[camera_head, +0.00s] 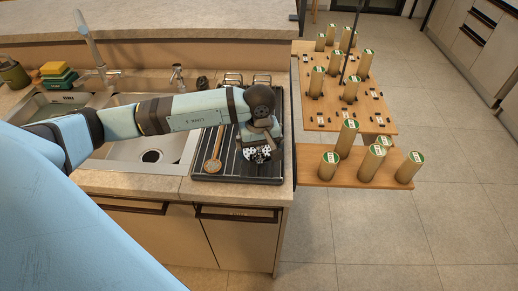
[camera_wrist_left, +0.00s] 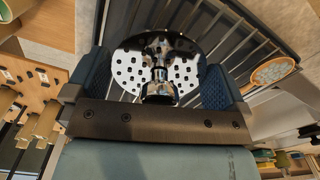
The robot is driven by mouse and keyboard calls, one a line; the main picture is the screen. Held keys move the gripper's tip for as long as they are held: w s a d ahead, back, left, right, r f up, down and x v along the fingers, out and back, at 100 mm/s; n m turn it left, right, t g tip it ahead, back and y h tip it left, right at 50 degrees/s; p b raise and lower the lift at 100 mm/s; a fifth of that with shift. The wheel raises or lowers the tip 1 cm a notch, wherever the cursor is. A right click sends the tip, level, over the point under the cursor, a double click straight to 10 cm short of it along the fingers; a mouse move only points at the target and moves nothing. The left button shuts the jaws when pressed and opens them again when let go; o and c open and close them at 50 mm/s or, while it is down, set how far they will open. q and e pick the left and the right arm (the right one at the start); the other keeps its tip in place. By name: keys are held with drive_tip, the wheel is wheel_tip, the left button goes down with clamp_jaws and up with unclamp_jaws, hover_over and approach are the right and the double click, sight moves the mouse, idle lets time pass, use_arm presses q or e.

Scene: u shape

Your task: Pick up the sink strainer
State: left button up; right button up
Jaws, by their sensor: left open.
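The sink strainer is a shiny chrome disc full of holes with a knob in its middle. In the left wrist view the sink strainer (camera_wrist_left: 128,72) lies between the two blue fingers of my left gripper (camera_wrist_left: 155,82), with its knob toward the camera. In the head view the sink strainer (camera_head: 255,155) shows partly below my left gripper (camera_head: 260,143), on the dark ribbed drying rack (camera_head: 236,172) right of the sink. The left fingers are apart; I cannot tell whether they touch the strainer. My right gripper is not in view.
A round-headed wooden utensil (camera_head: 212,165) lies on the rack, left of the strainer. The sink (camera_head: 127,178) with its faucet (camera_head: 92,45) is further left, with sponges (camera_head: 57,74) behind. Wooden boards with several cylinders (camera_head: 366,163) stand right of the counter edge.

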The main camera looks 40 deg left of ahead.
sight(267, 156)
use_arm(q)
drive_tip(key=shift+f, duration=0.4)
drive_tip(key=shift+c, duration=0.5)
drive_tip(key=c, duration=0.3)
drive_tip(key=shift+c, duration=0.8)
drive_tip(key=shift+r, duration=0.1)
wheel_tip(267, 156, up, 20)
drive_tip(key=b, duration=0.2)
drive_tip(key=s+d+f+m+p, duration=0.2)
drive_tip(key=d+f+m+p, duration=0.3)
drive_tip(key=m+p, duration=0.4)
drive_tip(key=shift+d+f+m+p, duration=0.3)
drive_tip(key=shift+d+f+p, duration=0.05)
drive_tip(key=shift+d+p, duration=0.55)
